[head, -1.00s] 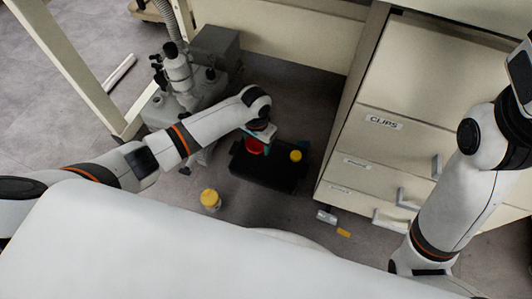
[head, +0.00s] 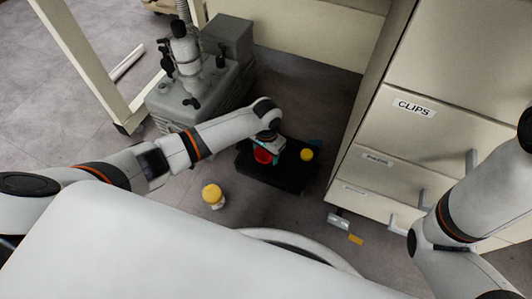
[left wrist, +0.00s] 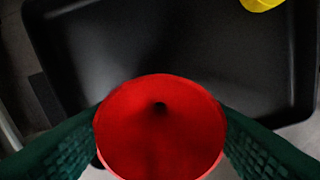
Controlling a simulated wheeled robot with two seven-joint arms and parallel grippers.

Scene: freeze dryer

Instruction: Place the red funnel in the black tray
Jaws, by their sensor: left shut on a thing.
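The red funnel (left wrist: 160,128) is between the two dark green fingers of my left gripper (left wrist: 160,140) in the left wrist view, its wide mouth facing the camera. In the head view the red funnel (head: 263,156) shows under my left gripper (head: 272,147), over the left part of the black tray. The black tray (head: 270,176) lies on the floor; in the left wrist view its bare inside (left wrist: 190,45) spreads beyond the funnel. I cannot tell whether the funnel touches the tray floor. My right arm shows at the right of the head view, but its gripper is out of frame.
A yellow-topped thing (head: 306,155) is at the tray's right side. A yellow-capped jar (head: 213,196) stands on the floor left of the tray. A grey pump (head: 200,85) stands behind, and a drawer cabinet (head: 385,140) is close on the right. Small items (head: 339,222) lie near it.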

